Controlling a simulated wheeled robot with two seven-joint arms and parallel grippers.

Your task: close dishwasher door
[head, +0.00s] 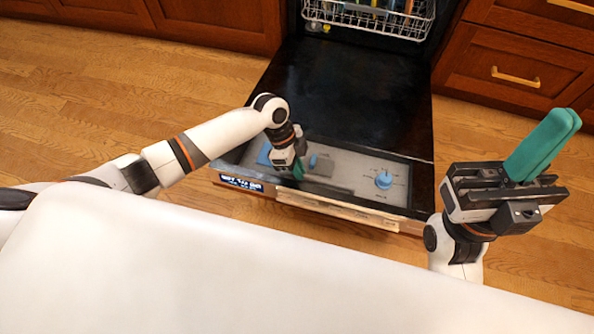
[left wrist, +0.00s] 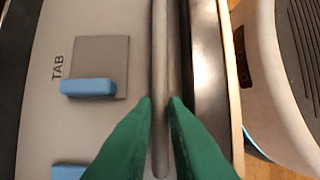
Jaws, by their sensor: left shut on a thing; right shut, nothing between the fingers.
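The dishwasher door (head: 355,95) hangs open and lies low in front of the dishwasher in the head view, with its black inner face up. Its grey inner panel also shows in the left wrist view (left wrist: 85,25). My left gripper (head: 299,172) reaches down onto the door near its front edge. In the left wrist view its green fingers (left wrist: 160,102) are on either side of a narrow grey ridge along the door's edge and shut on it. My right gripper (head: 572,118) is shut and empty, to the right of the door, with its fingers pointing up.
A lower rack (head: 375,18) with dishes sits inside the dishwasher. Wooden cabinets (head: 520,75) flank it on both sides. A blue knob (head: 384,180) stands up from the door panel. Wooden floor (head: 90,110) is clear to the left of the door.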

